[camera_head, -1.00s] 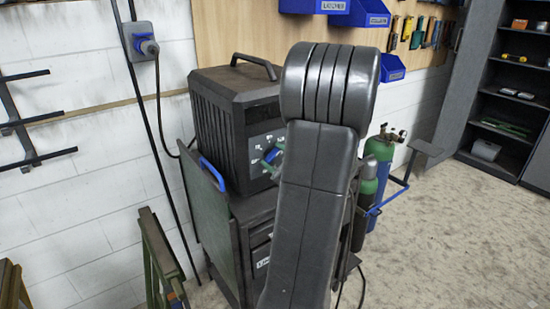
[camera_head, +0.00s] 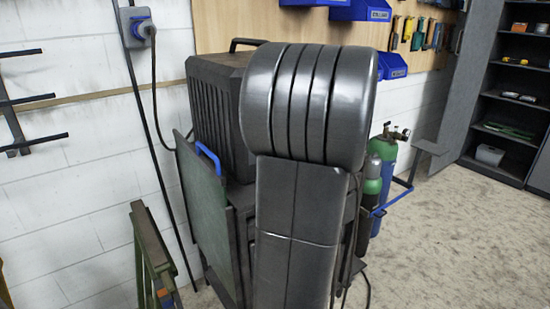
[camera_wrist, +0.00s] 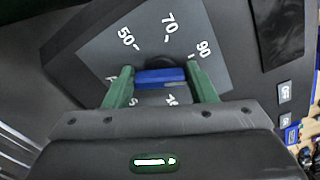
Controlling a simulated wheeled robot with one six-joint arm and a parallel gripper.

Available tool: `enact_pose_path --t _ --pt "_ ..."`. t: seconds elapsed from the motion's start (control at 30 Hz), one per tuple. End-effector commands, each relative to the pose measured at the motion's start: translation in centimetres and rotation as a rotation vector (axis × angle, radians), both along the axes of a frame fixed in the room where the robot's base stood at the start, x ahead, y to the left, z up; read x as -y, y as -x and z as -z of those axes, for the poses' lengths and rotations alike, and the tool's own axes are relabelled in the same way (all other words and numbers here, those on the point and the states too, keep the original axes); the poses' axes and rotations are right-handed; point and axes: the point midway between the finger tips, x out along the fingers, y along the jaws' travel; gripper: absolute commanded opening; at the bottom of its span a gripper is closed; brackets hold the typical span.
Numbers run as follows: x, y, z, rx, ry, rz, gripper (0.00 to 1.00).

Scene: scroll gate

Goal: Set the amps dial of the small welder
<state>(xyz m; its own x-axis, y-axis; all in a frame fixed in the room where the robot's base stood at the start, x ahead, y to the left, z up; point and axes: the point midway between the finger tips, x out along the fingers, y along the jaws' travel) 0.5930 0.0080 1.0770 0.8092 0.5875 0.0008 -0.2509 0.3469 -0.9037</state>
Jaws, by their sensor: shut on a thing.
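The small welder (camera_head: 212,112) is a dark ribbed box with a top handle, standing on a cart in the head view. My arm hides its front face there. In the wrist view its grey dial plate (camera_wrist: 187,38) shows the marks 50, 70 and 90, and other marks are partly covered. The amps dial shows as a blue bar (camera_wrist: 160,77) with a dark round part behind it. My gripper (camera_wrist: 161,80) has green fingers on either side of the blue bar and is shut on it. The dial's pointer is not clear to see.
Green gas cylinders (camera_head: 384,165) stand right of the cart. A green panel with a blue handle (camera_head: 205,220) is on the cart's left side. A wall socket with a cable (camera_head: 139,27) is at upper left. Open floor (camera_head: 460,230) lies to the right.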

Motion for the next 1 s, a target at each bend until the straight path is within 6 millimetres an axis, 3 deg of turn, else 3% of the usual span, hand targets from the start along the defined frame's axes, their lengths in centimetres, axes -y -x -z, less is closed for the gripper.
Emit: enact_pose_path --t 0.03,0.5,1.0 --pt "-0.04 0.01 0.97 0.026 0.033 0.000 0.28" --pt "-0.03 0.03 0.77 0.203 0.279 0.000 0.28" --pt "-0.02 0.00 0.34 0.258 0.360 0.000 0.28"
